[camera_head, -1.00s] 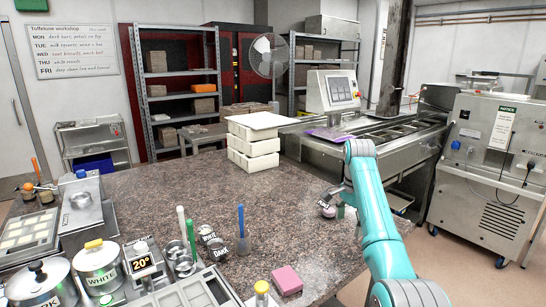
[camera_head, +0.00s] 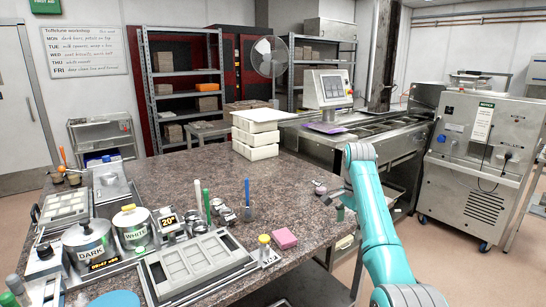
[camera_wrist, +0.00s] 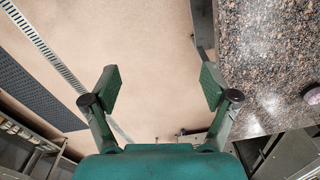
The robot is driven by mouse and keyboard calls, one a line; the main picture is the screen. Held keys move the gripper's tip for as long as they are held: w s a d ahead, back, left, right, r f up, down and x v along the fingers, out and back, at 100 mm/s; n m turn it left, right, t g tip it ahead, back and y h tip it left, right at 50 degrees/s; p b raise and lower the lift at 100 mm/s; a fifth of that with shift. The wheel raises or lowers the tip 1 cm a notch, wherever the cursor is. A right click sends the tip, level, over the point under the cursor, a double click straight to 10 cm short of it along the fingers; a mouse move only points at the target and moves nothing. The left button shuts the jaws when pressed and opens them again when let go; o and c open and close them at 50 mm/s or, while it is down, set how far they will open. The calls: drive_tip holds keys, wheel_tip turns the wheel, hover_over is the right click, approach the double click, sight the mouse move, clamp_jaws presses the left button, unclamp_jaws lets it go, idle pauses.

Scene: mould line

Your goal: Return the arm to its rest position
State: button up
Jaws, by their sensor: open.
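My teal arm (camera_head: 376,215) rises at the right of the head view and bends down at its elbow. My gripper (camera_wrist: 160,88) is open in the wrist view, with nothing between its two fingers. The tan floor lies below it, and the speckled worktop (camera_wrist: 262,65) is to its right. In the head view my gripper (camera_head: 334,202) is small, at the worktop's right edge and partly hidden by the arm. A small pinkish round thing (camera_head: 321,189) lies on the worktop near it, apart from the fingers.
A pink block (camera_head: 284,238), a grey mould (camera_head: 200,262) and melting pots marked DARK (camera_head: 88,245) and WHITE (camera_head: 133,228) crowd the worktop's near left. White stacked moulds (camera_head: 256,137) stand at the back. A steel machine (camera_head: 478,165) stands right, beyond open floor.

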drive_tip(key=s+a+f+n+t, duration=0.1)
drive_tip(key=s+f+n+t, duration=0.15)
drive_tip(key=f, duration=1.15)
drive_tip(key=s+f+n+t, duration=0.1)
drive_tip(key=s+f, duration=0.2)
drive_tip(key=f, duration=1.1)
drive_tip(key=s+a+f+n+t, duration=0.2)
drive_tip(key=s+f+n+t, duration=0.1)
drive_tip(key=s+f, duration=1.5)
drive_tip(key=s+a+r+n+t, duration=0.1)
drive_tip(key=s+r+n+t, duration=0.15)
drive_tip(key=s, duration=1.05)
drive_tip(key=s+r+n+t, duration=0.1)
drive_tip(key=s+r+t, duration=0.15)
drive_tip(key=s, duration=1.05)
drive_tip(key=s+r+n+t, duration=0.1)
drive_tip(key=s+r, duration=0.8)
drive_tip(key=r, duration=0.3)
drive_tip(key=s+r+n+t, duration=0.2)
drive_tip(key=s+r, duration=0.7)
drive_tip(key=r, duration=0.4)
drive_tip(key=shift+s+a+n, duration=0.2)
drive_tip(key=shift+a+n, duration=0.05)
drive_tip(key=shift+n, duration=0.05)
